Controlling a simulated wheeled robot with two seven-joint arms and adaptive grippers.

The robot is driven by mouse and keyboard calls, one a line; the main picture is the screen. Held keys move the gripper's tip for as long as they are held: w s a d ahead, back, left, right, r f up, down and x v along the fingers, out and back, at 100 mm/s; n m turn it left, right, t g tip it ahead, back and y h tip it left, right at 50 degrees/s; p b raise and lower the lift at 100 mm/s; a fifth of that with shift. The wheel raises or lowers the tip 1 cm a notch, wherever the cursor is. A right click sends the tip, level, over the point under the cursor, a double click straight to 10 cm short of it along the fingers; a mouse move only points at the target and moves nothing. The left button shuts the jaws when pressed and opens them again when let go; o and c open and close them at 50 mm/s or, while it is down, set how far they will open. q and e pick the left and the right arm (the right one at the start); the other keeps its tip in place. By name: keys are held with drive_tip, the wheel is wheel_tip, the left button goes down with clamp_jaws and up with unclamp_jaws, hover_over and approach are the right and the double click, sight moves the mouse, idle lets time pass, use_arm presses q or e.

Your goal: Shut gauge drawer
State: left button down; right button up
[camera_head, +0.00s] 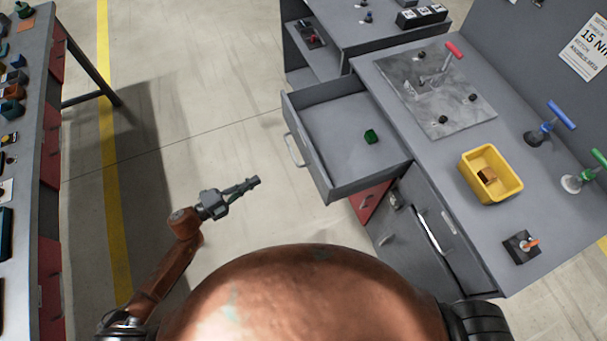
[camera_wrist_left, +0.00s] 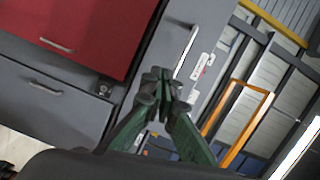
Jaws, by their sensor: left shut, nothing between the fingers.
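A grey drawer (camera_head: 294,136) stands pulled out from the workbench in the head view, its handle (camera_head: 296,150) facing left. No label shows which drawer is the gauge drawer. My left gripper (camera_head: 255,181) is shut and empty, to the lower left of the open drawer and apart from its handle. The left wrist view shows the same shut fingers (camera_wrist_left: 163,85) in front of grey and red cabinet fronts. My right gripper is not in view.
The workbench top (camera_head: 449,179) holds a yellow bin (camera_head: 513,188), a grey plate (camera_head: 421,108) and several coloured-handled tools. A red drawer front (camera_head: 370,201) is below the open drawer. Another bench (camera_head: 38,90) stands at left. Bare floor (camera_head: 215,125) lies between them.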

sight(313, 171)
use_arm(q)
drive_tip(key=s+d+r+m+g+h, duration=0.2)
drive_tip(key=s+d+r+m+g, duration=0.1)
drive_tip(key=s+d+r+m, duration=0.15)
drive_tip(key=x, duration=0.4)
drive_tip(key=b+x, duration=0.1)
drive_tip(key=x, duration=0.4)
drive_tip(key=f+x, duration=0.1)
drive_tip(key=x, duration=0.4)
drive_tip(key=shift+b, duration=0.3)
drive_tip(key=shift+r, duration=0.1)
